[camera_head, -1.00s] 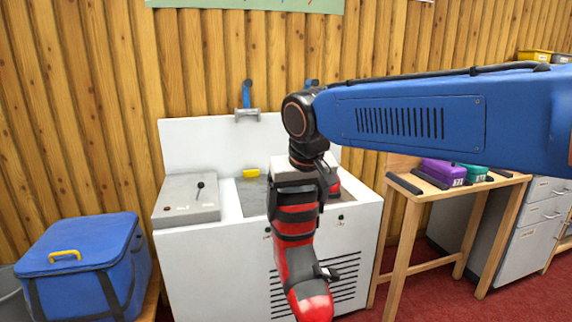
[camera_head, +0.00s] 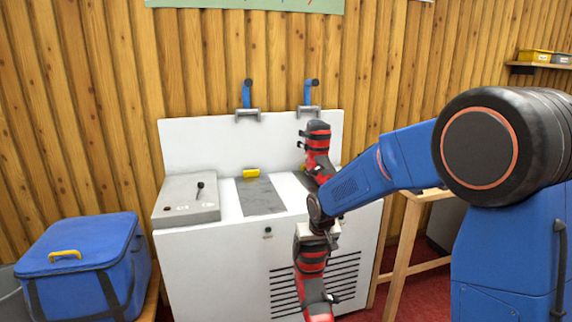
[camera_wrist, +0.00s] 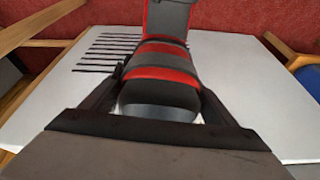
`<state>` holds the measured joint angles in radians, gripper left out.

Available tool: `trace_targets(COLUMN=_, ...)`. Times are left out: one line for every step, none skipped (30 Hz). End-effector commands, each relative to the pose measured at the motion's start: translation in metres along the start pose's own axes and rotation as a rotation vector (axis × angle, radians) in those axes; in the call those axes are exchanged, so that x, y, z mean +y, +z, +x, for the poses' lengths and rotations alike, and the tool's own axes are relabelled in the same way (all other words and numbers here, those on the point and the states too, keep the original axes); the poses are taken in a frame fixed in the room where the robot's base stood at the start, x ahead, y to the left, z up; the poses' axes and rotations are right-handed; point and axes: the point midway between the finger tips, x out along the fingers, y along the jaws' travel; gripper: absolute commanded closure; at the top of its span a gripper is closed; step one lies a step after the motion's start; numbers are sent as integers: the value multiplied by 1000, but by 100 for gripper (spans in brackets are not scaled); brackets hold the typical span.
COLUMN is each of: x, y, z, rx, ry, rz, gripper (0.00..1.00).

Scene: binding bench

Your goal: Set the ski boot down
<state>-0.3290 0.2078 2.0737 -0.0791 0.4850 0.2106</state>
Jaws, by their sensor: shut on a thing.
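A red and black ski boot (camera_head: 311,262) hangs in my gripper (camera_head: 318,232) in front of the white bench (camera_head: 225,265); its lower end is cut off by the head view's bottom edge. In the wrist view, my gripper (camera_wrist: 160,108) has its fingers on either side of the boot (camera_wrist: 165,62), near its black end. A second red and black ski boot (camera_head: 318,140) stands on the bench's right side, its lower part partly behind my arm.
A grey pad (camera_head: 260,197), a yellow block (camera_head: 251,173) and a grey control box (camera_head: 187,199) with a lever are on the bench. Two blue-handled clamps (camera_head: 247,97) are on its back panel. A blue cooler bag (camera_head: 85,262) stands left; a wooden table (camera_head: 408,245) stands right.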

Motion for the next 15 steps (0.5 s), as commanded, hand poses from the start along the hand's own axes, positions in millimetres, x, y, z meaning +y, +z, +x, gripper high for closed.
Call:
trace_targets(x=10, y=2, z=16, rx=-3, ry=3, rz=9, gripper=82)
trace_targets(x=15, y=3, z=25, rx=-3, ry=4, rz=13, gripper=82)
trace_targets(x=22, y=5, z=37, rx=-3, ry=6, rz=18, gripper=82)
trace_targets(x=27, y=7, z=45, rx=-2, ry=7, rz=21, gripper=82)
trace_targets(x=32, y=9, z=54, rx=-2, ry=8, rz=25, gripper=82)
trace_targets(x=39, y=11, z=65, rx=-1, ry=10, rz=30, gripper=82)
trace_targets(x=44, y=13, z=74, rx=-1, ry=11, rz=34, gripper=82)
trace_targets(x=50, y=16, z=82, rx=-1, ry=13, rz=39, gripper=82)
trace_targets(x=57, y=19, z=93, rx=0, ry=15, rz=45, gripper=82)
trace_targets(x=62, y=22, z=101, rx=-1, ry=17, rz=48, gripper=82)
trace_targets(x=68, y=24, z=109, rx=1, ry=18, rz=52, gripper=82)
trace_targets(x=75, y=28, z=120, rx=2, ry=20, rz=59, gripper=82)
trace_targets(x=81, y=31, z=128, rx=1, ry=22, rz=64, gripper=82)
trace_targets(x=86, y=34, z=135, rx=3, ry=24, rz=68, gripper=82)
trace_targets(x=94, y=40, z=146, rx=2, ry=27, rz=74, gripper=82)
